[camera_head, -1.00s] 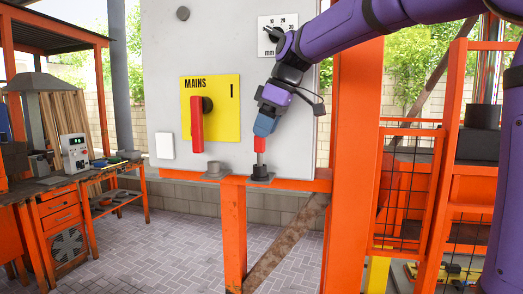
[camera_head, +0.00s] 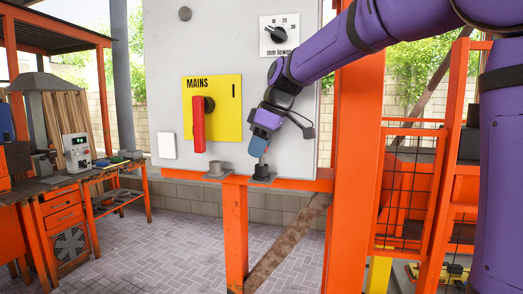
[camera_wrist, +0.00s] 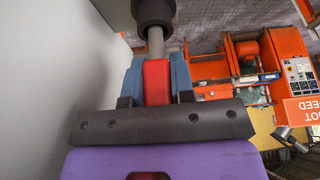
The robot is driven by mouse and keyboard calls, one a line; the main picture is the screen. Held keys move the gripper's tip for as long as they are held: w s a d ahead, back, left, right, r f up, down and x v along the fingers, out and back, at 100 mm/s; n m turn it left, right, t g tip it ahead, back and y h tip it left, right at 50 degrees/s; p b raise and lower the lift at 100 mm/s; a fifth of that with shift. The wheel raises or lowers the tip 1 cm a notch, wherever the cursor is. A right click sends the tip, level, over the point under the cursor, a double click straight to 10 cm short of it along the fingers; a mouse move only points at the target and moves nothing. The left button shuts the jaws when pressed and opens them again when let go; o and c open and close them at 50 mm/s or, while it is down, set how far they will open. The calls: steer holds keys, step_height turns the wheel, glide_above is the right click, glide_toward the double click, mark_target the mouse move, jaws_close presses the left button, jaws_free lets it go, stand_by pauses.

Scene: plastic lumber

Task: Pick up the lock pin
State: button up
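The lock pin has a red handle (camera_wrist: 157,82) and a grey metal shaft (camera_wrist: 155,42). Its shaft stands upright in a black round socket (camera_head: 263,171) on the orange ledge, just below the grey panel. My gripper (camera_head: 264,146) is at the pin from above in the head view, hiding most of the handle. In the wrist view, the blue fingers of my gripper (camera_wrist: 157,80) flank the red handle on both sides with no clear gap. The shaft still runs into the socket (camera_wrist: 153,12).
The grey panel (camera_head: 238,163) stands close behind my gripper. It carries a yellow MAINS plate (camera_head: 227,124) with a red lever (camera_head: 198,130) and a dial (camera_head: 279,33). A second, grey socket (camera_head: 216,170) is to the left. An orange post (camera_head: 352,130) stands to the right.

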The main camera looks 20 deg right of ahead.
jaws_close()
steer(key=shift+r, duration=0.8)
step_height(320, 180, up, 2)
steer(key=shift+r, duration=0.1)
steer(key=s+d+r, duration=0.2)
steer(key=s, duration=0.5)
steer(key=s+d+r, duration=0.1)
steer(key=s+r, duration=0.2)
steer(key=s, duration=0.5)
steer(key=shift+s+d+r, duration=0.3)
steer(key=shift+d+r, duration=0.05)
